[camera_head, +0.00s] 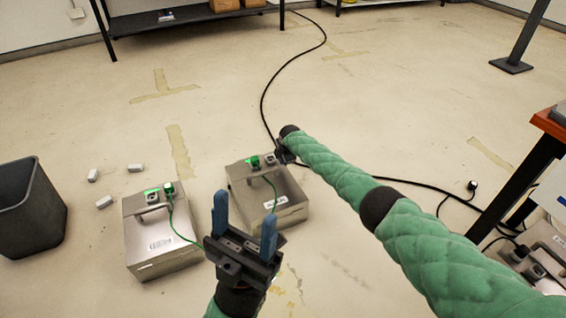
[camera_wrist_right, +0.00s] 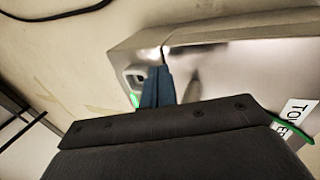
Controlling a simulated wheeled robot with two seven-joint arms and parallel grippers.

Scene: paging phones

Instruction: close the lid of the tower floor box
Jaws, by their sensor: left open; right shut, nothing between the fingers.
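The tower floor box (camera_head: 292,190) is a silvery metal box on the floor, with a dark socket and a green plug at its far edge. In the right wrist view its shiny metal surface (camera_wrist_right: 235,75) carries a white label reading "TOW…". I cannot tell clearly how far its lid is closed. My right gripper (camera_head: 284,154) is at the box's far edge. Its shut, empty blue fingers (camera_wrist_right: 158,86) are close against the metal; contact is unclear. My left gripper (camera_head: 244,214) is open and empty, in front of the box, with its fingers pointing up.
A similar metal box (camera_head: 160,240) with a green cable stands to the left. A dark bin (camera_head: 28,210) and small white blocks (camera_head: 104,202) lie further left. A black cable (camera_head: 264,95) runs behind. A table (camera_head: 540,140) stands at right. The floor behind is mostly clear.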

